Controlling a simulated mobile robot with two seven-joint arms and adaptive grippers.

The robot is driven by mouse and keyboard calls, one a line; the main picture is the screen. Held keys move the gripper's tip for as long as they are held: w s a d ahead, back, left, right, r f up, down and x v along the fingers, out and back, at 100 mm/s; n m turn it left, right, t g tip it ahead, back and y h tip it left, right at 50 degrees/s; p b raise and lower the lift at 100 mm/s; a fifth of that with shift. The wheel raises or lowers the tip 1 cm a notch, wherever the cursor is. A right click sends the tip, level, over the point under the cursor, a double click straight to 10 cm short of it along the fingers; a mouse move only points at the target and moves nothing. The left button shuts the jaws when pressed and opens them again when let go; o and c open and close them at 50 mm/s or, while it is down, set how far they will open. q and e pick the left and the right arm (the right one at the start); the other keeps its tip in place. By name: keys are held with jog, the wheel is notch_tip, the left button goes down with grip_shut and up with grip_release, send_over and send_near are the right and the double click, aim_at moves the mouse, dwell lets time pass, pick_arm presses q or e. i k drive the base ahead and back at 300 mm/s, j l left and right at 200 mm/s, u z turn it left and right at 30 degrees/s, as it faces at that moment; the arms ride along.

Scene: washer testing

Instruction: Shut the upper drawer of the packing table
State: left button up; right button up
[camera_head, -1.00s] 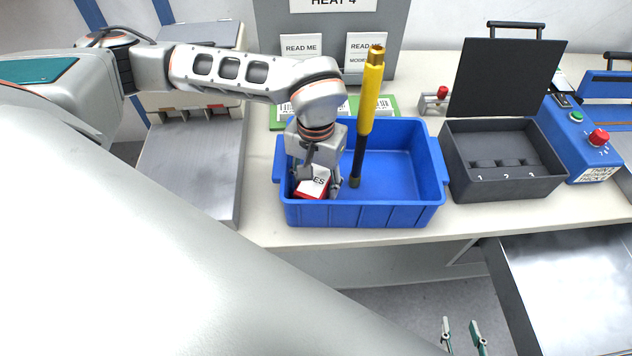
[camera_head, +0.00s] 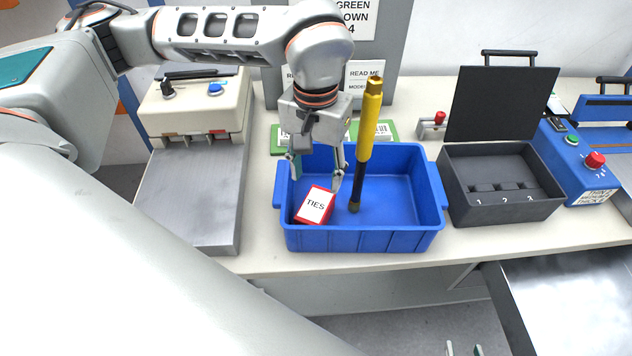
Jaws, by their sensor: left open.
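A grey metal drawer (camera_head: 580,300) of the packing table (camera_head: 400,262) stands pulled out at the lower right. Its interior looks empty; its front lies outside the picture. My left gripper (camera_head: 316,176) is open and empty above the blue bin, its fingers pointing down over the red and white TIES box (camera_head: 316,205). The box lies tilted in the bin's left part, apart from the fingers. Only the two fingertips of my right gripper (camera_head: 463,349) show at the bottom edge, apart from each other with nothing seen between them, left of the drawer.
The blue bin (camera_head: 405,238) also holds a yellow and black rod (camera_head: 370,125) leaning upward, close beside my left gripper. A black open case (camera_head: 500,205) and a blue device (camera_head: 580,170) stand to the right. A beige machine (camera_head: 195,105) stands left.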

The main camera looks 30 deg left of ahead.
aim_at(571, 303)
jog(key=k, duration=0.95)
